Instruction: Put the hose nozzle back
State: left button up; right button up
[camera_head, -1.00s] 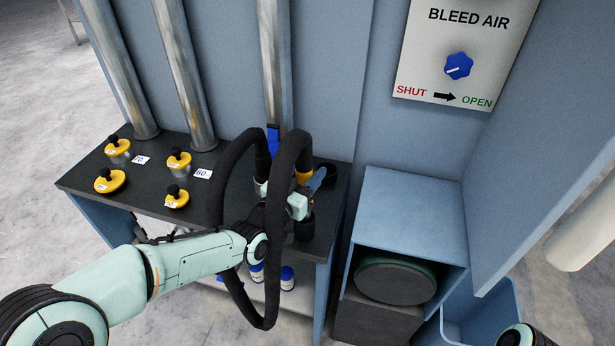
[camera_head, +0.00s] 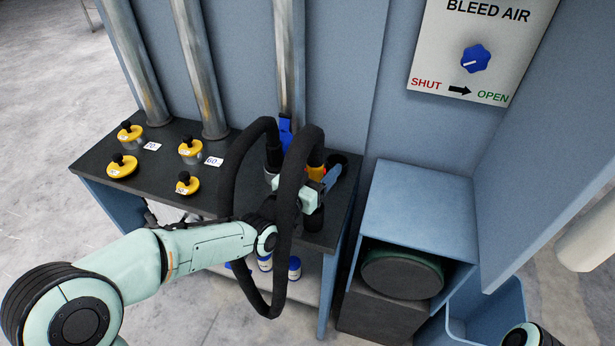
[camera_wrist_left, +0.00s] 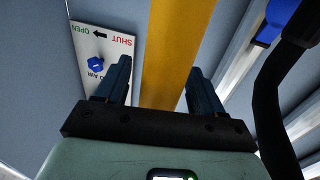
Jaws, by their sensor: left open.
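The black hose (camera_head: 283,230) hangs in a large loop over the front of the black-topped bench. One end meets the orange-yellow nozzle collar (camera_head: 316,171), near the bench's right end. My left gripper (camera_head: 325,180) is at this collar, partly covered by the hose. In the left wrist view, the yellow part (camera_wrist_left: 172,60) runs between the two open, spread fingers, with gaps on both sides. A black upright cylinder (camera_head: 313,218) shows just below the gripper. Whether the nozzle sits in it, I cannot tell. My right gripper is not in view.
The bench top (camera_head: 130,190) carries several yellow knobbed weights (camera_head: 122,166) and number cards. Metal pipes (camera_head: 200,80) rise behind. A dark round opening (camera_head: 335,160) is behind the gripper. Right of the bench stand a blue box (camera_head: 415,205) and the BLEED AIR panel (camera_head: 440,60).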

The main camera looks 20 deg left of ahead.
pick_arm(q)
jog(key=b+v, duration=0.2)
jog(key=v, duration=1)
